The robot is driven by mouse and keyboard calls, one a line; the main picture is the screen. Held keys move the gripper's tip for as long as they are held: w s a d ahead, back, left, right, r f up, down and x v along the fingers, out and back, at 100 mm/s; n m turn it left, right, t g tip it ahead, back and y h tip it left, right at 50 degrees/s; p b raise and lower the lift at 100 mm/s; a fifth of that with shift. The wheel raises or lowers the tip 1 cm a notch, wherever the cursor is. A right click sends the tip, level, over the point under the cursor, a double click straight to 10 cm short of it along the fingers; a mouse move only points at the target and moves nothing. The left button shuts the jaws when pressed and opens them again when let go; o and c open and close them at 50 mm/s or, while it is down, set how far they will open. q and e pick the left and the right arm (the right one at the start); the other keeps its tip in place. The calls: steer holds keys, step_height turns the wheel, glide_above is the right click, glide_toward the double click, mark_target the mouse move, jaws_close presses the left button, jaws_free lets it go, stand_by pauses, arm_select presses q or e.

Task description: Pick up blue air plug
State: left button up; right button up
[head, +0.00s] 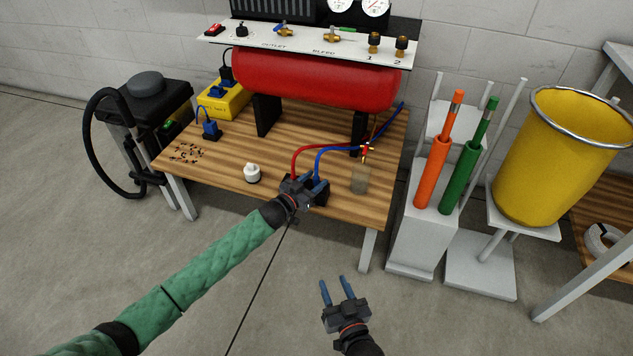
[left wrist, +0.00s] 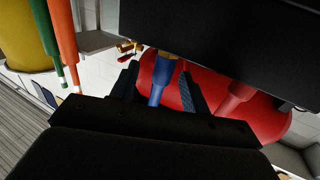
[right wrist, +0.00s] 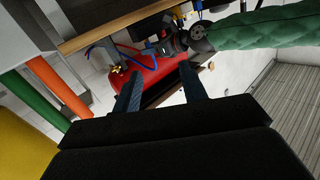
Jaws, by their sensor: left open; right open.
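The blue air plug (left wrist: 159,80) shows between the fingers of my left gripper in the left wrist view, closer to the left finger. Its lower end is hidden by the gripper body. In the head view my left gripper (head: 307,183) is open at the wooden table's front edge, where the blue hose (head: 332,150) comes down. There the gripper mostly hides the plug. A red plug (left wrist: 236,95) stands outside the fingers to the right in the left wrist view. My right gripper (head: 332,284) is open and empty, low in front of the table.
The red tank (head: 315,80) and valve panel (head: 310,40) stand behind on the table (head: 225,165). Orange and green rods (head: 433,170) and a yellow bin (head: 555,150) are at right.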

mark_target(314, 180)
arm_select(q)
steer(key=x, duration=0.3)
steer(key=shift+w+f, duration=0.1)
steer(key=shift+w, duration=0.1)
jaws_close()
arm_select(e)
steer(key=shift+t, duration=0.8)
steer(key=r, duration=0.2)
steer(key=w+r, duration=0.1)
steer(key=r, duration=0.1)
steer(key=shift+r, duration=0.4)
